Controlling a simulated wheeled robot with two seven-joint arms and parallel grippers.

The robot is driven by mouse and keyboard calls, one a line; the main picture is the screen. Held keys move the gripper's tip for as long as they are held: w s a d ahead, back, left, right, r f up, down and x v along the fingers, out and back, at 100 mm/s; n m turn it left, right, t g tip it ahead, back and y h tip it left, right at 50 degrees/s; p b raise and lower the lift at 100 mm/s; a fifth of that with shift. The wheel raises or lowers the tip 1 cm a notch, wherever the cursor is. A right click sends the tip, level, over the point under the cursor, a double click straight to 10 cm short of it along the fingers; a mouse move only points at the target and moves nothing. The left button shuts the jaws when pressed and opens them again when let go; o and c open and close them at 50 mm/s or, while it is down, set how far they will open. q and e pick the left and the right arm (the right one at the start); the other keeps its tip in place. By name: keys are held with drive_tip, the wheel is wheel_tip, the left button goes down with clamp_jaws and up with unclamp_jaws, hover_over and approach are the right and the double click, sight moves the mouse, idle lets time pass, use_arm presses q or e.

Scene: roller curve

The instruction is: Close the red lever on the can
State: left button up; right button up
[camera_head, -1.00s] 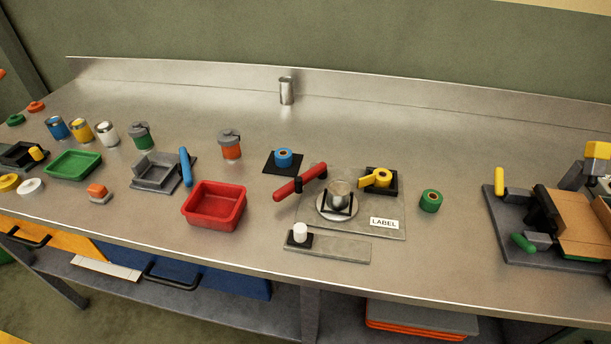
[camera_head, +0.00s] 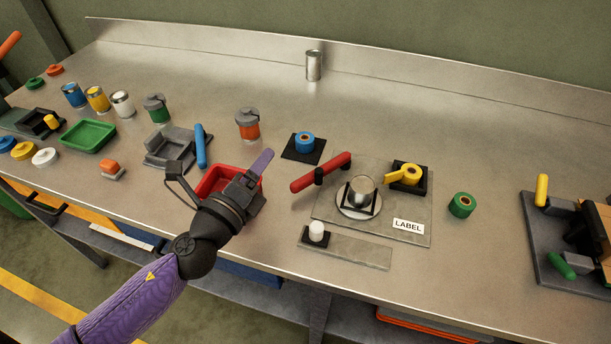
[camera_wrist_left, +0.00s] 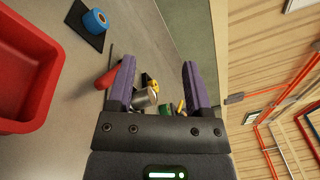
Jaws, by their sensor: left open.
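The red lever (camera_head: 320,173) stands on a black pivot at the left edge of a metal plate and slants up to the right. Beside it, a silver can (camera_head: 362,189) sits on a round holder with dark supports. My left gripper (camera_head: 262,165) is open and empty above the red tray, to the left of the lever and apart from it. In the left wrist view the red lever (camera_wrist_left: 106,79) and the can (camera_wrist_left: 143,99) show near and between the purple fingers (camera_wrist_left: 158,82). My right gripper is not in view.
The red tray (camera_head: 208,186) lies under my left gripper. A blue tape roll (camera_head: 304,142) on a black pad is behind the lever. A yellow tape dispenser (camera_head: 405,175), a LABEL card (camera_head: 408,226) and a white knob (camera_head: 316,231) surround the can.

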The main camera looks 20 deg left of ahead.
use_arm(q)
drive_tip(key=d+f+m+g+h, duration=0.15)
drive_tip(key=m+h, duration=0.25)
drive_tip(key=m, duration=0.4)
drive_tip(key=m+g, duration=0.6)
drive_tip(key=m, duration=0.3)
approach(301, 179)
drive_tip(key=shift+w+d+f+h, duration=0.1)
drive_tip(key=shift+w+f+h, duration=0.2)
drive_tip(key=shift+w, duration=0.1)
drive_tip(key=b+x, duration=0.2)
drive_tip(key=x, duration=0.7)
drive_tip(key=shift+w+d+f, duration=0.2)
clamp_jaws()
